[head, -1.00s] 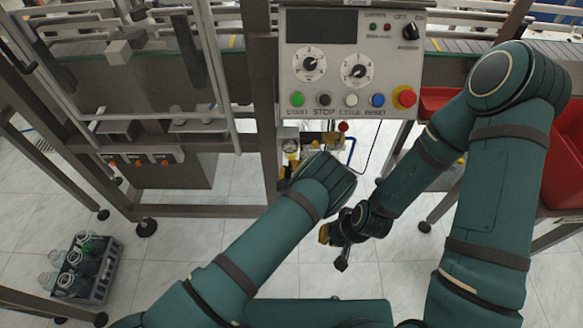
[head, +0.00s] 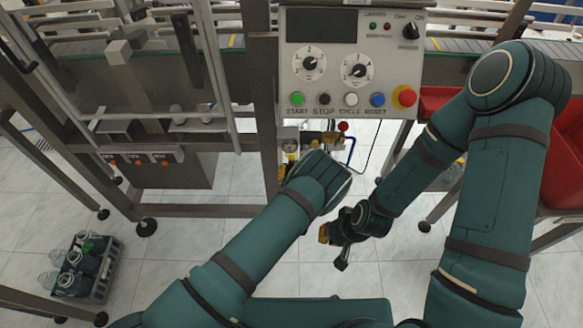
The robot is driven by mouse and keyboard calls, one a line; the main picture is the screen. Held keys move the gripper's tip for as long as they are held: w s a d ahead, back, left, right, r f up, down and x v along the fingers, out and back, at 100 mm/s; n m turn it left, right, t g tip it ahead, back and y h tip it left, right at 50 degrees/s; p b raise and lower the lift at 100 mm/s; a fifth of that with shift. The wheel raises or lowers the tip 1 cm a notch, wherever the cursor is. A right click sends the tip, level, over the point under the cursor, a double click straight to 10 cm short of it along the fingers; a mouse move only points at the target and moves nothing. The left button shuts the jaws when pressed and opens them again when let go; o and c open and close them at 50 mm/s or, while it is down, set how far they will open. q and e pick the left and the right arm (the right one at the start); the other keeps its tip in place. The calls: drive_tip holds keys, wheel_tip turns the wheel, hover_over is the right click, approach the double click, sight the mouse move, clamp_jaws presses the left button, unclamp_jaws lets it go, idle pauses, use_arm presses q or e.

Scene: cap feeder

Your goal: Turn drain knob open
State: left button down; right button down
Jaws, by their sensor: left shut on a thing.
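My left arm reaches up from the bottom left. Its wrist stands in front of the lower part of the air unit (head: 291,147) under the control panel. My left gripper (head: 284,172) is mostly hidden behind that wrist, with only a small yellowish part at its left edge. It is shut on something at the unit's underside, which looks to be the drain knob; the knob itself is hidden. My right gripper (head: 333,248) hangs lower and to the right, apart from the unit, its fingers apart and empty.
The control panel (head: 350,100) with dials and coloured buttons is above. A red knob (head: 343,127) and a blue hose (head: 351,150) are close to my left wrist. A bottle crate (head: 105,272) stands on the floor at left. Red bins (head: 560,180) are at right.

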use_arm(q)
drive_tip(key=m, duration=0.6)
drive_tip(key=shift+m, duration=0.4)
drive_tip(key=m+h, duration=0.1)
drive_tip(key=m, duration=0.5)
drive_tip(key=shift+w+r, duration=0.1)
drive_tip(key=c, duration=0.8)
unclamp_jaws()
drive_tip(key=shift+o, duration=0.2)
